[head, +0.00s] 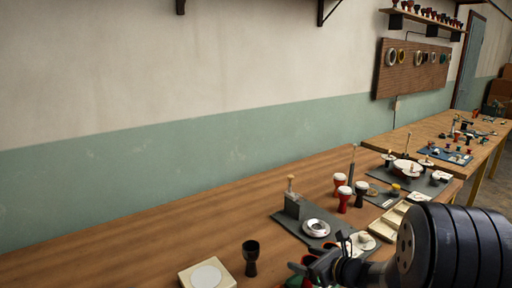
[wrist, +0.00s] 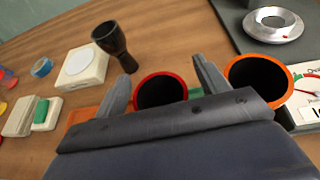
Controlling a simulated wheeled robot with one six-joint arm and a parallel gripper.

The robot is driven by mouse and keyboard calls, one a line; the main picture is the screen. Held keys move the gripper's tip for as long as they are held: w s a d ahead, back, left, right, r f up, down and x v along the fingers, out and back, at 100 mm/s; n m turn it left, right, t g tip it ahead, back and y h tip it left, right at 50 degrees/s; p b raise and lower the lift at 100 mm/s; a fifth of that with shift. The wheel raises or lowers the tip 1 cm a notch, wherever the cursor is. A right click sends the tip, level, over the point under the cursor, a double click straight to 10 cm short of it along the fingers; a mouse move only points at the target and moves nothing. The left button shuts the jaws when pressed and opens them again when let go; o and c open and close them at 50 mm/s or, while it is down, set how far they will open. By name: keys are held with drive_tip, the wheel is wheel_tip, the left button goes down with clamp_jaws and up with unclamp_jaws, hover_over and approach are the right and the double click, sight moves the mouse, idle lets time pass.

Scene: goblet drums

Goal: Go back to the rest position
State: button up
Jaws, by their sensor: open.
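My gripper (head: 316,256) is low over the front of the long wooden table in the head view, with my arm coming in from the right. In the wrist view my gripper (wrist: 161,70) has its two fingers spread wide. A red-rimmed dark drum shell (wrist: 160,91) shows its open mouth between the fingers. I cannot tell how far below the fingertips it is. An orange-rimmed shell (wrist: 258,82) stands just right of the right finger. The lower parts of both shells are hidden by my gripper.
A black goblet shell (head: 251,256) stands upright beside a white pad block (head: 208,274). A grey plate with a metal ring (head: 315,228) lies behind my gripper. Several red and dark drums with white heads (head: 344,194) stand farther back. The table's left rear is clear.

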wheel_tip(320, 180, up, 9)
drive_tip(key=shift+s+r+p, duration=0.1)
drive_tip(key=shift+p, duration=0.75)
drive_tip(key=shift+a+m+h+p, duration=0.25)
drive_tip(key=shift+m+h+p, duration=0.2)
drive_tip(key=shift+p, duration=0.55)
drive_tip(key=shift+d+m+t+h+p, duration=0.15)
drive_tip(key=shift+m+t+h+p, duration=0.55)
drive_tip(key=shift+p, duration=0.4)
drive_tip(key=shift+s+d+f+m+h+p, duration=0.25)
drive_tip(key=shift+f+m+h+p, duration=0.25)
drive_tip(key=shift+p, duration=0.4)
drive_tip(key=shift+s+d+f+m+t+h+p, duration=0.35)
drive_tip(key=shift+s+d+m+t+h+p, duration=0.15)
drive_tip(key=shift+p, duration=0.2)
drive_tip(key=shift+f, duration=0.15)
